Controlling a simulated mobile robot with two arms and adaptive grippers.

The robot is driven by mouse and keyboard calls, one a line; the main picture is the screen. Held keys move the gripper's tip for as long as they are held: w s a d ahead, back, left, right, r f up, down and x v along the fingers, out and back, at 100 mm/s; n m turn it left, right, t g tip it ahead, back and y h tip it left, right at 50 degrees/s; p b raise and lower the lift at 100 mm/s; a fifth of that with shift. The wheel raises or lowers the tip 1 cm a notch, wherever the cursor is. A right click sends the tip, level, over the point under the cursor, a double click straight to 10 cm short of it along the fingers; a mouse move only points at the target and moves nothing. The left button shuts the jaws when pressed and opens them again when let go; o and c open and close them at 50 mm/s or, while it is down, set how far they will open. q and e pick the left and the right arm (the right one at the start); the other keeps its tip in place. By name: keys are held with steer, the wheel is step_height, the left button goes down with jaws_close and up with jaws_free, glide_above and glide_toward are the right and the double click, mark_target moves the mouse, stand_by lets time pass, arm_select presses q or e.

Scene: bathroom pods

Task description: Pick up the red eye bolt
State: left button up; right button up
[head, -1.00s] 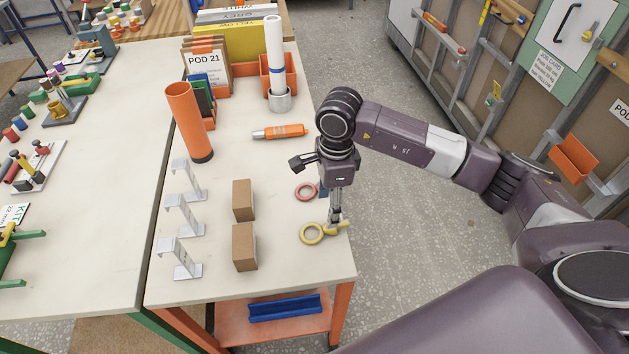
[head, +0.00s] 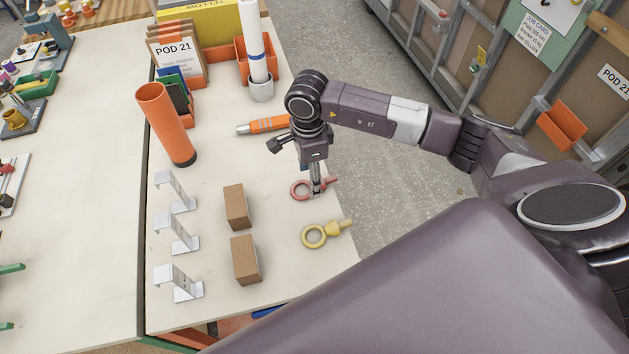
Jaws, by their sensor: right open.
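The red eye bolt (head: 299,191) lies on the pale table near its right edge, its ring to the left and its shank to the right. My right gripper (head: 316,194) points down over it, open, with its fingertips at the join of ring and shank. The fingers hide part of the bolt. I cannot tell whether they touch it. A yellow eye bolt (head: 314,236) lies just in front of it. My left gripper is not in view.
Two brown boxes (head: 237,207) and several metal brackets (head: 176,236) stand to the left. The table's right edge is close to the bolts.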

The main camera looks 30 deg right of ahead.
mark_target(308, 186)
steer(key=f, duration=0.2)
steer(key=f+p, duration=0.1)
steer(key=f, duration=0.1)
steer(key=shift+w+a, duration=0.1)
steer(key=shift+w, duration=0.3)
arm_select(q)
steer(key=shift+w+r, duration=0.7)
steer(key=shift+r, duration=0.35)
arm_select(e)
steer(key=c, duration=1.4)
